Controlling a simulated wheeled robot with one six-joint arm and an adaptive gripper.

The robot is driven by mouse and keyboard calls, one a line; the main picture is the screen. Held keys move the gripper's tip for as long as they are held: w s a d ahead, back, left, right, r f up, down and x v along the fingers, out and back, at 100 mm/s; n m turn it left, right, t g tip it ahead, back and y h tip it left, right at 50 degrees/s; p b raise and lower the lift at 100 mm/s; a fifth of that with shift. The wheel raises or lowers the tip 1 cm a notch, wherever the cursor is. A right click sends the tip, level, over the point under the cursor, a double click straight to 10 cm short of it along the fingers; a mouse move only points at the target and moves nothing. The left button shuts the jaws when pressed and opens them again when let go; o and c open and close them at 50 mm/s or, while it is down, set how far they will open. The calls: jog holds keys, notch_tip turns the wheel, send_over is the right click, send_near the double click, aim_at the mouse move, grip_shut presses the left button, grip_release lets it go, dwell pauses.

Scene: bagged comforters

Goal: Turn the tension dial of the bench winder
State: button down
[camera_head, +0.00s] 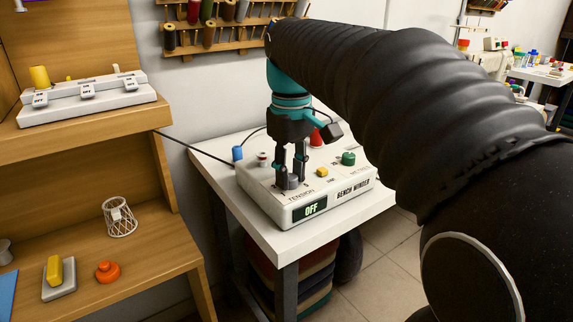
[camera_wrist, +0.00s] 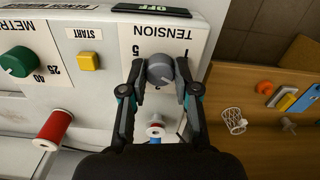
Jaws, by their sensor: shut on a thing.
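The bench winder (camera_head: 332,198) is a white box on a white table, with a display reading OFF. Its grey tension dial (camera_head: 290,182) sits above the TENSION label on the front left of the top. My gripper (camera_head: 292,170) points straight down over the dial, with its fingers on either side of it. In the wrist view my gripper (camera_wrist: 161,72) is shut on the grey tension dial (camera_wrist: 160,68), one fingertip on each side. A white pointer line shows on the dial. Part of the scale is hidden by my fingers; a 5 shows beside it.
The winder also bears a yellow START button (camera_wrist: 88,61), a green metres dial (camera_wrist: 18,62) and a red thread spool (camera_wrist: 54,128). A wooden bench (camera_head: 150,262) at left holds a wire basket (camera_head: 119,217) and an orange object (camera_head: 108,271). A power strip (camera_head: 85,98) lies on its shelf.

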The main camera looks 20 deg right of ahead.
aim_at(291, 177)
jog(key=m, duration=1.2)
jog(key=shift+f, duration=0.1)
jog(key=shift+m, duration=0.3)
dwell(0.3)
jog(key=c, duration=0.9)
grip_release()
jog(key=shift+o, duration=0.2)
notch_tip(291, 177, up, 12)
